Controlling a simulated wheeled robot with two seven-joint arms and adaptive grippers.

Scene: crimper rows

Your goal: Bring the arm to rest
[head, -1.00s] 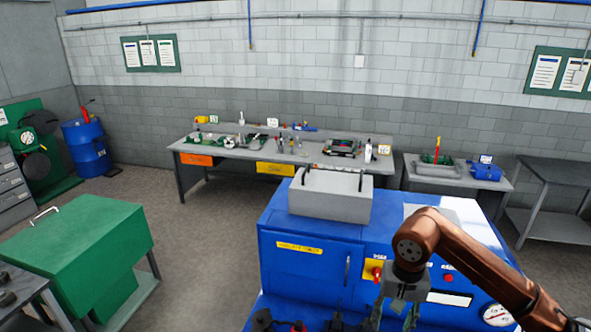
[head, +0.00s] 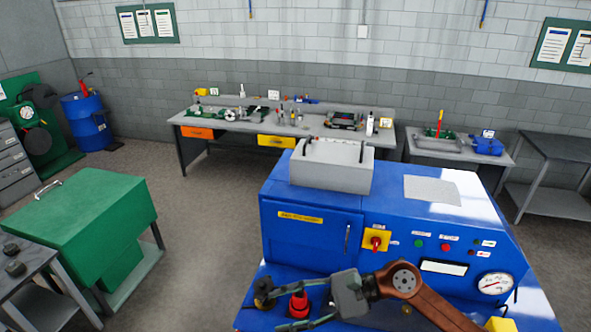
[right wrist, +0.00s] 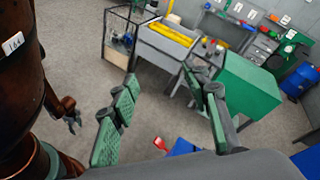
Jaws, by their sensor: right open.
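My right gripper (head: 273,310) is at the bottom middle of the head view, on the end of my copper arm, and points left over the front shelf of the blue machine (head: 300,238). Its two fingers are spread with nothing between them. In the right wrist view the same gripper (right wrist: 160,85) shows its green-padded fingers wide apart, with open floor between them. A small dark gripper on a copper arm, seemingly my left gripper (right wrist: 72,122), hangs at the left of that view, too small to judge its jaws. It is outside the head view.
A red knob (head: 299,304) and a black knob (head: 262,288) on the machine's shelf are close to the right fingers. A grey bin (head: 330,172) sits on the machine top. A green cabinet (head: 85,232) stands left, with free floor between. A workbench (head: 225,147) lies behind.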

